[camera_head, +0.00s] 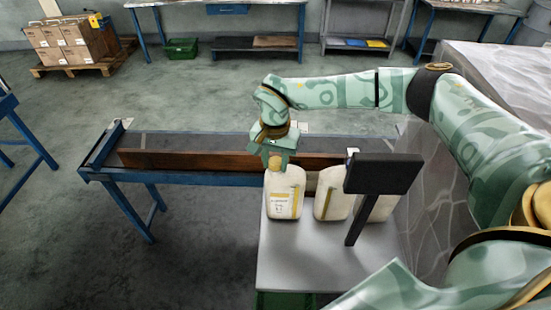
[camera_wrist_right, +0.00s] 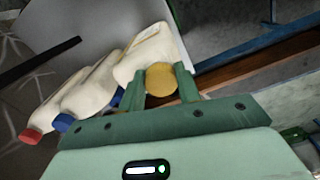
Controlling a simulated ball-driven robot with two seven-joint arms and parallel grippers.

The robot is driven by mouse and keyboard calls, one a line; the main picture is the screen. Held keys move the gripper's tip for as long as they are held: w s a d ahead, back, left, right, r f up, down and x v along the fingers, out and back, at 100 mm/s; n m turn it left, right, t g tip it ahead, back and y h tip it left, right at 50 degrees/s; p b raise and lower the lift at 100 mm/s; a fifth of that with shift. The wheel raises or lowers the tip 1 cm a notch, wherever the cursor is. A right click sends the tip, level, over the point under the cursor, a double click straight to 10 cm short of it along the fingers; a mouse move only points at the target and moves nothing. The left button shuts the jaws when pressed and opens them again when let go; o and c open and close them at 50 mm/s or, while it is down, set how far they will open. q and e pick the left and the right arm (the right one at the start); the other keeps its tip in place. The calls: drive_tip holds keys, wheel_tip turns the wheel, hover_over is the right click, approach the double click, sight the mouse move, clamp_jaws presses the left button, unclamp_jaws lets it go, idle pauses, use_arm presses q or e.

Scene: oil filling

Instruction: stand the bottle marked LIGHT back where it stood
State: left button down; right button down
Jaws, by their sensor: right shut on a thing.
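A cream bottle (camera_head: 285,192) with a yellow cap and a yellow-striped label is at the left end of a row of similar bottles. The label print is too small to read, so I cannot tell whether it says LIGHT. My right gripper (camera_head: 275,158) is shut on the yellow cap from above. In the right wrist view the cap (camera_wrist_right: 161,79) sits between the fingers of the gripper (camera_wrist_right: 159,86), with the bottle body (camera_wrist_right: 150,50) beyond. The bottle looks upright at the far left of the pale table (camera_head: 290,262); whether its base touches cannot be told. My left gripper is not in view.
To its right stand a second bottle (camera_head: 331,195) and a third, partly behind a black panel on a post (camera_head: 383,174). Their caps show blue (camera_wrist_right: 62,122) and red (camera_wrist_right: 30,136) in the wrist view. A blue-framed conveyor (camera_head: 190,172) with a brown rail lies behind.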

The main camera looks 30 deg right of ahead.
drive_tip(key=shift+f, duration=0.15)
idle(0.8)
drive_tip(key=shift+c, duration=1.8)
unclamp_jaws()
drive_tip(key=shift+f, duration=0.1)
wheel_tip(320, 180, up, 7)
drive_tip(key=p, duration=0.7)
